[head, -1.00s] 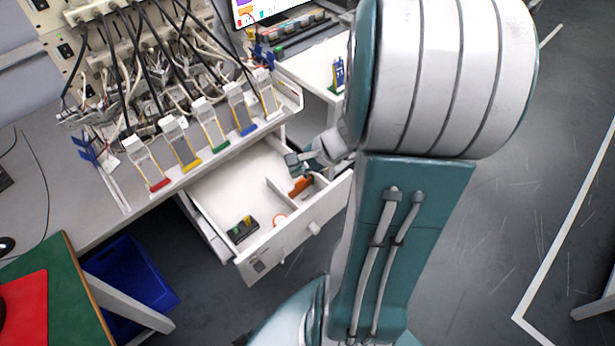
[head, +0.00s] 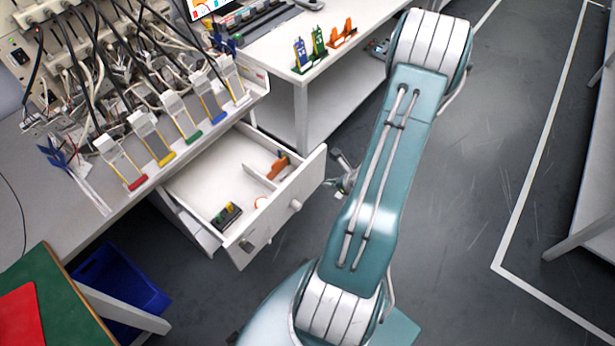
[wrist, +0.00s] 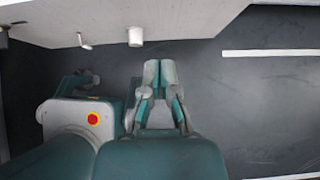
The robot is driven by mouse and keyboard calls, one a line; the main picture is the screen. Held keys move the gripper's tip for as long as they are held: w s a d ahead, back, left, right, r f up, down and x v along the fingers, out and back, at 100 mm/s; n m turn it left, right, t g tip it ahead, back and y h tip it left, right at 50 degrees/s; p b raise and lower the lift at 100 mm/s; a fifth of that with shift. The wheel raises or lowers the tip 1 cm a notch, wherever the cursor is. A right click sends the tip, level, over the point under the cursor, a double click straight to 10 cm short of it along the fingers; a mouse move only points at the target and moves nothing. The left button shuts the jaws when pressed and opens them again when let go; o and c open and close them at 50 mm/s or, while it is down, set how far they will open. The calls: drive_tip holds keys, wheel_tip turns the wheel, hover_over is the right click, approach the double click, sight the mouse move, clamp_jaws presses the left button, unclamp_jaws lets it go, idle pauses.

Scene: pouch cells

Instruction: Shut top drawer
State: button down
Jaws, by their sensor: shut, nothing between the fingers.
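The top drawer (head: 281,213) is pulled out from under the bench in the head view, its white front facing lower right with a round knob. Inside lie an orange piece (head: 278,167), a small dark block (head: 228,216) and an orange ring. My gripper (head: 345,187) is just outside the drawer's right end, partly hidden by my arm. In the wrist view my gripper (wrist: 159,62) is shut and empty, its fingertips below the drawer front's edge and to the right of the white knob (wrist: 135,37). They look apart from it.
Several coloured cell holders (head: 163,158) line the bench edge above. A white table (head: 300,80) stands behind, and a blue bin (head: 120,280) is at lower left. The floor at right is clear.

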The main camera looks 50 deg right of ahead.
sight(301, 177)
drive_tip(key=w+f, duration=0.1)
drive_tip(key=w, duration=0.1)
drive_tip(key=w+f, duration=0.1)
drive_tip(key=w, duration=0.1)
drive_tip(key=w+a+f, duration=0.1)
drive_tip(key=w+f, duration=0.1)
drive_tip(key=w, duration=0.1)
drive_tip(key=shift+w+f, duration=0.1)
drive_tip(key=shift+w, duration=0.55)
